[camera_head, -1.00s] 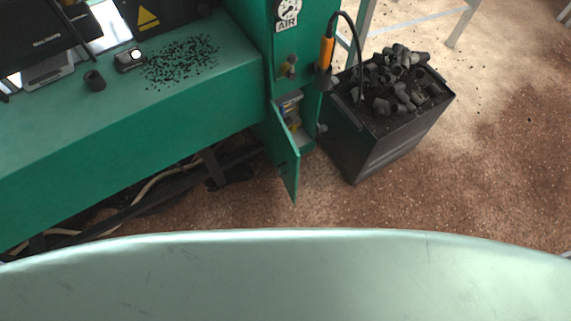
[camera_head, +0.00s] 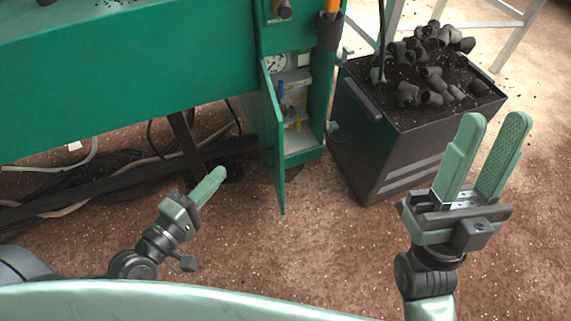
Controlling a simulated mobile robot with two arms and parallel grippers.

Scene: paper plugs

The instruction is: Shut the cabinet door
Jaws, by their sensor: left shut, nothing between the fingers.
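The green cabinet door (camera_head: 271,145) stands open, hinged on the left side of the cabinet (camera_head: 319,120) and swung out toward me. Inside the cabinet are a round gauge (camera_head: 275,63) and small fittings with blue and yellow parts (camera_head: 287,101). My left gripper (camera_head: 212,184) is shut and empty, to the left of the door and apart from it. My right gripper (camera_head: 499,135) is open and empty, with its two fingers pointing up, in front of the right side of the black bin.
A black bin (camera_head: 391,150) full of dark pipe fittings (camera_head: 430,60) stands just right of the cabinet. Cables and a dark frame (camera_head: 120,175) lie under the green bench (camera_head: 120,80) at left. The brown floor in front of the cabinet is clear.

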